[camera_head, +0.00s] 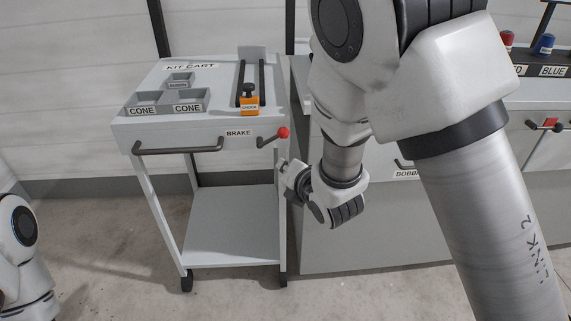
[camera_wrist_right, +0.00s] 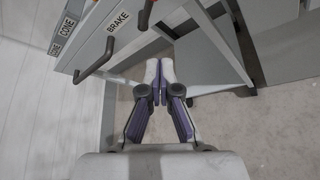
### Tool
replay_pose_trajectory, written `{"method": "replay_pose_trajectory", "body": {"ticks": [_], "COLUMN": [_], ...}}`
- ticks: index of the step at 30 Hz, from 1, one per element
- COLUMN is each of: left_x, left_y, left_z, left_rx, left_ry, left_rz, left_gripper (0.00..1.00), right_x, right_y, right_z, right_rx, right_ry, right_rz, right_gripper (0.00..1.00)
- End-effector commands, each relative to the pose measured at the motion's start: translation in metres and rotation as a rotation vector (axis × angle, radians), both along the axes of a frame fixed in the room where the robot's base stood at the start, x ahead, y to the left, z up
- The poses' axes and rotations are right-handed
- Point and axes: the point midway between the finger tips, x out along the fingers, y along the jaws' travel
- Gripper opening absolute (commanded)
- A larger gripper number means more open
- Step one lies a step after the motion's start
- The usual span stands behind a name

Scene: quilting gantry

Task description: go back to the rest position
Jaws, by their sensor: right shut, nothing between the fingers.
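My right arm comes in from the right and covers much of the right half of the head view. My right gripper (camera_head: 290,176) is beside the kit cart's right front leg, lower than the cart's top. The right wrist view shows its two fingers (camera_wrist_right: 159,82) together at the tips, with nothing between them. Only a white and grey part of my left arm shows at the lower left edge of the head view; the left gripper is out of view.
The kit cart (camera_head: 215,120) has two cone trays, an orange block, a front handle (camera_head: 178,148) and a red-knobbed brake lever (camera_head: 282,133). Its lower shelf (camera_head: 232,225) is empty. A grey cabinet (camera_head: 345,250) stands to the right, partly behind my arm. Floor in front is clear.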

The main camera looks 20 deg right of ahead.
Motion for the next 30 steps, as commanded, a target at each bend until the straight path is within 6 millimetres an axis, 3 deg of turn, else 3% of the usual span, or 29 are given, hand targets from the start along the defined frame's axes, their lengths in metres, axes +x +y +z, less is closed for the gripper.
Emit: {"method": "replay_pose_trajectory", "body": {"ticks": [9,11,14,17,18,20,24,27,30], "left_x": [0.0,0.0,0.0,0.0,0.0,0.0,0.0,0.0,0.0], "left_y": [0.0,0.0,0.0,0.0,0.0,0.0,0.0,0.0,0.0], "left_z": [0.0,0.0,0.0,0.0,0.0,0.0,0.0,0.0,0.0], "left_rx": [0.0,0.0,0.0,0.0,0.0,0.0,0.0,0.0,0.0], "left_ry": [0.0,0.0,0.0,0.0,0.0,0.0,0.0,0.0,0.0], "left_rz": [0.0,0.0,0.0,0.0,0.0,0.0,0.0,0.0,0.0], "left_gripper": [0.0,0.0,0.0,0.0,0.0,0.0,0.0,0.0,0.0], "right_x": [0.0,-0.003,-0.016,-0.049,-0.069,-0.102,-0.199,-0.262,-0.296], "right_y": [0.0,-0.001,-0.006,-0.017,-0.022,-0.029,-0.046,-0.054,-0.057], "right_z": [-0.004,-0.018,-0.067,-0.143,-0.174,-0.217,-0.299,-0.329,-0.338], "right_rx": [0.0,0.002,0.019,0.047,0.067,0.145,0.46,0.711,0.908], "right_ry": [0.008,0.034,0.132,0.298,0.377,0.499,0.787,0.905,0.913], "right_rz": [0.001,-0.001,-0.016,-0.049,-0.074,-0.151,-0.532,-0.929,-1.281], "right_gripper": [0.0,0.0,0.0,0.0,0.0,0.0,0.0,0.0,0.0]}}
